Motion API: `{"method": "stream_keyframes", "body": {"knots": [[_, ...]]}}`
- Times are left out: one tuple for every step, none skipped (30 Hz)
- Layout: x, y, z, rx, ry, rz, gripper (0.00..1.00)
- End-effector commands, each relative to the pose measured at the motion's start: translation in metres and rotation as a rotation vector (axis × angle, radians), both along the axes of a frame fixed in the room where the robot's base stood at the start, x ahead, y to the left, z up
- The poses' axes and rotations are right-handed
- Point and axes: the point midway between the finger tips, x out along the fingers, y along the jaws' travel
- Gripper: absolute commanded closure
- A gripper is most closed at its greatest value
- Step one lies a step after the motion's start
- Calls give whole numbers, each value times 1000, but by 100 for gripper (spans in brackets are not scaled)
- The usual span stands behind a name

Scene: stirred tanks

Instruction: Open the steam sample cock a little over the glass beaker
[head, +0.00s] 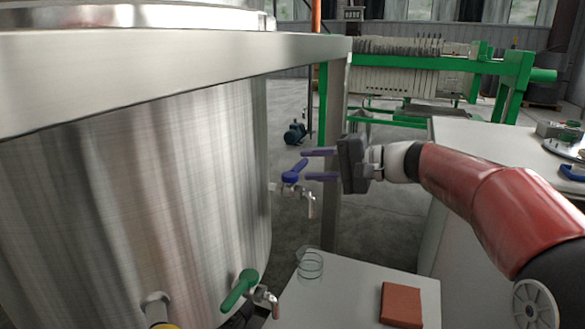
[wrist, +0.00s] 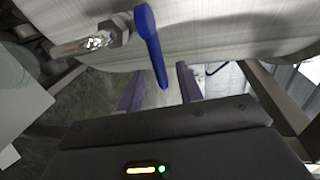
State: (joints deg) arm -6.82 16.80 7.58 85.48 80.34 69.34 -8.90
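A sample cock with a blue lever (head: 294,172) sticks out from the right side of the steel tank. Its metal outlet (head: 309,203) points down. No label can be read on it. The clear glass beaker (head: 310,264) stands upright on a white-topped stand (head: 345,290), below the blue-levered cock. My gripper (head: 306,165) is open, its two fingers pointing left with their tips close to the lever. In the wrist view the blue lever (wrist: 150,45) reaches down toward the gap between the open fingers (wrist: 160,80). Whether either finger touches it, I cannot tell.
A green-levered cock (head: 240,290) sits lower on the steel tank (head: 150,190), with a yellow part (head: 165,326) beside it. A red-brown block (head: 401,305) lies on the stand. A steel post (head: 333,215) rises behind my gripper. A pale bench (head: 480,150) stands at right.

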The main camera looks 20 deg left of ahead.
Motion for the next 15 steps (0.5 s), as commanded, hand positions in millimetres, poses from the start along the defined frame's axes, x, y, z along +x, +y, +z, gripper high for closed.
{"method": "stream_keyframes", "body": {"knots": [[0,10,-2,0,1,4,64],[0,15,-3,0,1,4,64],[1,21,-5,-1,1,4,64],[1,26,-6,-1,2,4,64],[1,30,-7,-1,2,3,64],[2,35,-8,-2,1,3,64],[2,38,-8,-2,1,2,64],[3,42,-9,-2,1,2,64],[3,45,-9,-2,-1,1,64],[3,47,-10,-2,0,1,64],[4,49,-10,-2,0,1,64],[4,51,-11,-2,0,0,64],[4,51,-11,-2,0,0,64],[4,52,-11,-2,0,0,64],[4,52,-11,-2,0,-1,64]]}}
